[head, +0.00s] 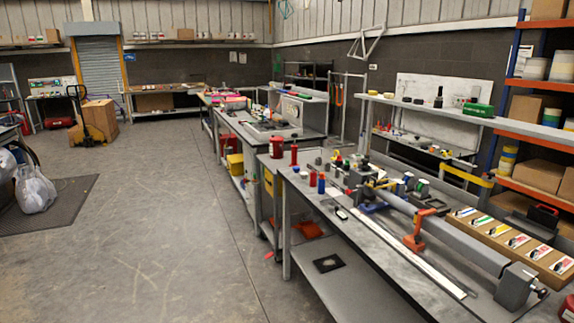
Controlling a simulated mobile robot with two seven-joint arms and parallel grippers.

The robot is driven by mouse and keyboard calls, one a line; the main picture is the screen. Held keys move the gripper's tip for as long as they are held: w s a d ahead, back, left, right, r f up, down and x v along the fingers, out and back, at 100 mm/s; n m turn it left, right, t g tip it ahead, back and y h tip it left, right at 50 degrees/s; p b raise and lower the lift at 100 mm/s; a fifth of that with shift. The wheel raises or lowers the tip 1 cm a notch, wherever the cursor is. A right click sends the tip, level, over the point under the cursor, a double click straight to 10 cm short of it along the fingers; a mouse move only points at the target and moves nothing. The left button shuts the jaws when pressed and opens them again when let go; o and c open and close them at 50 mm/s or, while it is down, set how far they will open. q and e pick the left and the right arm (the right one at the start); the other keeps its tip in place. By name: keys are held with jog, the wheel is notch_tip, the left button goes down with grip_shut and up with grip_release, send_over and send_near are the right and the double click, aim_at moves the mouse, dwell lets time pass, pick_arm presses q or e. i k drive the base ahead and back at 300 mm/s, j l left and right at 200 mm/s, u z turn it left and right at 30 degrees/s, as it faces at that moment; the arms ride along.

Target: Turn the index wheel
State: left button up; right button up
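I cannot pick out the index wheel for certain in the head view. A long grey beam (455,243) lies along the workbench (340,237) on the right, with a grey block (516,286) at its near end. A small dark knob or handle sticks out from the right side of this block. A red-orange clamp-like tool (416,230) stands against the beam. Small parts and tools crowd the bench at the beam's far end, too small to tell apart. Neither of my grippers is in view.
A board with coloured cards (517,241) lies behind the beam. Shelving with orange beams (545,134) stands at the far right. A pallet truck (85,120) with a carton (101,119) stands at the back left. The concrete floor (150,220) left of the benches is open.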

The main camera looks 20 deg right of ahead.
aim_at(364, 166)
jog(key=i+j+z, duration=0.1)
jog(key=i+z, duration=0.2)
jog(key=i, duration=0.25)
jog(key=i+j+z, duration=0.3)
jog(key=i, duration=0.3)
jog(key=i+j+z, duration=0.1)
jog(key=i+z, duration=0.2)
jog(key=z, duration=0.15)
jog(key=i+j+z, duration=0.25)
jog(key=z, duration=0.2)
jog(key=i+j+z, duration=0.3)
jog(key=z, duration=0.2)
jog(key=i+j+z, duration=0.15)
jog(key=j+z, duration=0.3)
jog(key=l, duration=0.1)
